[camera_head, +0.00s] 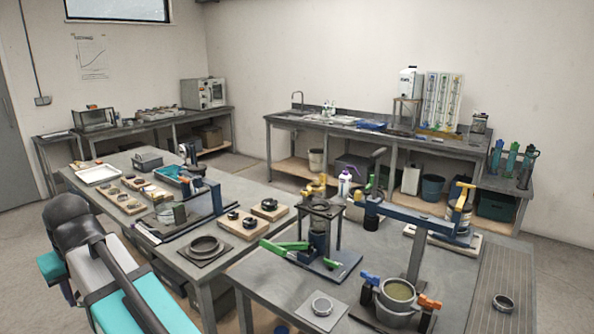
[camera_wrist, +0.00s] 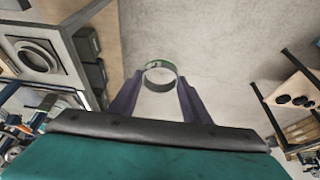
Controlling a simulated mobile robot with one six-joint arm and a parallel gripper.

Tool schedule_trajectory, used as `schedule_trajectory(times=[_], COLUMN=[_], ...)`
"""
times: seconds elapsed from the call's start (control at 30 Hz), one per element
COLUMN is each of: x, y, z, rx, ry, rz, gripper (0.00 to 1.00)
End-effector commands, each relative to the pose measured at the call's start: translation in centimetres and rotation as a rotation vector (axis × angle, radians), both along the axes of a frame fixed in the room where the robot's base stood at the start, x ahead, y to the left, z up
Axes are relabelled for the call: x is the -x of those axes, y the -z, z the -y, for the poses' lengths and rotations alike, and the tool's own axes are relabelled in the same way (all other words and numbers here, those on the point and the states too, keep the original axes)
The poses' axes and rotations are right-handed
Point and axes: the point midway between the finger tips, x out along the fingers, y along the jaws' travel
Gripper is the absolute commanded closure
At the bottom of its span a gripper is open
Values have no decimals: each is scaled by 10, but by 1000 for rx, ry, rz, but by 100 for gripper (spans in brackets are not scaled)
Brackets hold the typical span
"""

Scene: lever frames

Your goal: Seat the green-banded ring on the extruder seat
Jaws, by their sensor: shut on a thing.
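My gripper (camera_wrist: 158,88) is shut on the green-banded ring (camera_wrist: 160,66) in the wrist view. The ring is a thin open hoop with a dark green band, held between the two dark fingertips above the floor. In the head view my arm lies at the lower left, and the gripper and held ring are out of the picture. A press-like stand with green lever handles (camera_head: 285,245) and a round top opening (camera_head: 321,205) stands on the near bench. I cannot tell for sure whether that is the extruder seat.
The near bench (camera_head: 262,285) also holds a plate with a ring (camera_head: 322,305), a pot with blue and orange clamps (camera_head: 397,297) and a long blue lever (camera_head: 420,219). On the left bench a dark ring lies on a square plate (camera_head: 204,246). Floor shows below the gripper (camera_wrist: 235,55).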

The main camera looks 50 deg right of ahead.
Motion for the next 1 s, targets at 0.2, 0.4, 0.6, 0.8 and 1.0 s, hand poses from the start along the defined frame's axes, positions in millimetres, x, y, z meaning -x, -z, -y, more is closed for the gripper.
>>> schedule_trajectory(times=[0.2, 0.4, 0.6, 0.8, 1.0], x=[0, -3, -13, -25, -30], y=[0, -2, -9, -21, -33], z=[1, 8, 45, 113, 191], rx=[0, 0, 0, 1, 1], ry=[1, 22, 132, 335, 563], rz=[0, 0, 0, 0, 0], gripper=[81, 81, 81, 81, 81])
